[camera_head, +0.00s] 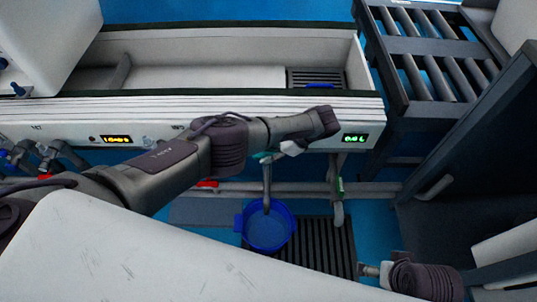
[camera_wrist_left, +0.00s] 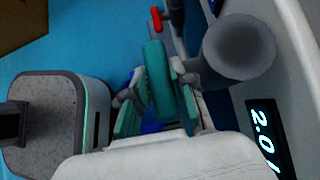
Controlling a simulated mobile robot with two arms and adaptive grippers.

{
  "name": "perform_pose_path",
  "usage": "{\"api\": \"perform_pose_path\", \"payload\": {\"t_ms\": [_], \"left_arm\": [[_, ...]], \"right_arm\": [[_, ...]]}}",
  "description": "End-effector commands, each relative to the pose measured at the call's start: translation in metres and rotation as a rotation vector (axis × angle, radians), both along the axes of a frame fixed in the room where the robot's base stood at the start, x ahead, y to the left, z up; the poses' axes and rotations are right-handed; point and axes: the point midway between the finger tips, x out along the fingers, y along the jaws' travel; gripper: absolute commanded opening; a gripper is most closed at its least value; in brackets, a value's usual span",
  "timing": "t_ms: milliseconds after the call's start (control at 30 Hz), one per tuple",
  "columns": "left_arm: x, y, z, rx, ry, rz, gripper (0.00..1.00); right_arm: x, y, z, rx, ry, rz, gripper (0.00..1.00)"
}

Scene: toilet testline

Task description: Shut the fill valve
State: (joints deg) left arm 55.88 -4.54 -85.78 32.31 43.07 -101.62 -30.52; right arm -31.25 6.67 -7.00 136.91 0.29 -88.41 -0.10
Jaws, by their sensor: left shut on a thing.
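A valve with a teal handle (camera_wrist_left: 157,80) sits on a pipe at the front of the white test bench. In the wrist view my left gripper (camera_wrist_left: 158,116) has its teal-padded fingers on either side of this handle and is shut on it. In the head view my left gripper (camera_head: 278,153) is below the bench's front panel, and my arm hides most of the valve. A grey spout pipe (camera_head: 267,185) drops from there into a blue bucket (camera_head: 268,238). My right gripper (camera_head: 371,270) is low at the right, away from the valve; its fingers are too small to read.
The white bench trough (camera_head: 220,78) runs across the back, with a lit green display (camera_head: 355,138). A second pipe (camera_head: 337,195) hangs right of the bucket. A red handle (camera_wrist_left: 157,18) is near the valve. A roller conveyor (camera_head: 430,48) stands at back right.

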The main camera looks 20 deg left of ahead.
Motion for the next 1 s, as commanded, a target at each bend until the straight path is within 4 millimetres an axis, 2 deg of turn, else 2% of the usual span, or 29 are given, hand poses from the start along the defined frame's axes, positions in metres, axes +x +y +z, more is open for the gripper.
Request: {"api": "perform_pose_path", "payload": {"t_ms": [33, 267, 300, 367, 833, 1000], "left_arm": [[-0.006, 0.002, -0.003, 0.005, 0.019, 0.010, 0.00], [-0.006, 0.002, -0.003, 0.006, 0.019, 0.010, 0.00], [-0.006, 0.003, -0.003, 0.006, 0.019, 0.010, 0.26], [-0.006, 0.003, -0.003, 0.006, 0.019, 0.010, 0.35], [-0.002, 0.001, 0.000, 0.004, 0.008, 0.005, 0.35], [0.001, -0.010, 0.012, 0.001, 0.006, 0.005, 0.35]], "right_arm": [[0.000, 0.000, 0.000, 0.000, 0.000, 0.000, 1.00], [-0.006, 0.000, 0.004, 0.000, -0.013, 0.000, 1.00], [-0.006, 0.000, 0.004, 0.000, -0.011, 0.000, 1.00], [-0.006, 0.000, 0.004, 0.000, -0.011, 0.000, 1.00], [-0.001, 0.000, 0.002, 0.000, -0.008, 0.001, 1.00], [0.001, 0.000, 0.000, 0.000, 0.001, 0.000, 1.00]]}}
